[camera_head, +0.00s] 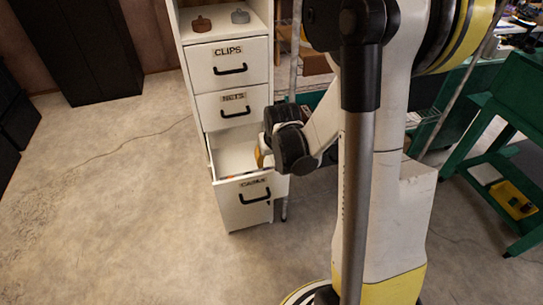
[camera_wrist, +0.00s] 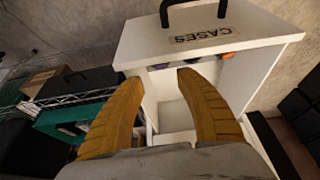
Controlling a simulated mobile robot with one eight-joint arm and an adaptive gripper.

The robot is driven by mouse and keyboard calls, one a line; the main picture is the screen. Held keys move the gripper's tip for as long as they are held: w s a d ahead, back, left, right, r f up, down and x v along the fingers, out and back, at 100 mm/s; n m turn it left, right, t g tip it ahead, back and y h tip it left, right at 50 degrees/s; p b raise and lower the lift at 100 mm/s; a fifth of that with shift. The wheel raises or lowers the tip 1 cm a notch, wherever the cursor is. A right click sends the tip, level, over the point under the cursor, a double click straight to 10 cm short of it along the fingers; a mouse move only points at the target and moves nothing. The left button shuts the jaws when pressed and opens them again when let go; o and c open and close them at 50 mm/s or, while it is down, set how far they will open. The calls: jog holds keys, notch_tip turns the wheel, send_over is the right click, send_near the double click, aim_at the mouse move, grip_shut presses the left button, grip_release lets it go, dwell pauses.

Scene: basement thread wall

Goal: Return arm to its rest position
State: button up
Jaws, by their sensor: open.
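My gripper (camera_wrist: 158,78) is open, its two orange-yellow fingers apart with nothing between them. In the head view only a bit of its yellow (camera_head: 261,157) shows past the dark wrist joints of my arm. It is at the open bottom drawer (camera_head: 243,205) of a white cabinet, over or just inside the opening; I cannot tell which. In the wrist view this drawer (camera_wrist: 262,40) carries the label CASES and a black handle. Small orange and purple things show along its inner edge, partly hidden.
Drawers labelled CLIPS (camera_head: 229,68) and NETS (camera_head: 232,107) above are shut. Two small lidded objects stand on the cabinet's upper shelf (camera_head: 219,31). A green cart (camera_head: 500,185) with a yellow bin (camera_head: 512,200) stands at right. The floor (camera_head: 110,215) at left is clear.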

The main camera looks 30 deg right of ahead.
jog(key=s+a+r+n+t+y, duration=0.1)
jog(key=s+a+r+n+t, duration=0.2)
jog(key=s+a+r, duration=1.1)
notch_tip(320, 180, up, 4)
jog(key=shift+s+a+f, duration=0.15)
jog(key=shift+s+a, duration=0.1)
jog(key=shift+a, duration=0.05)
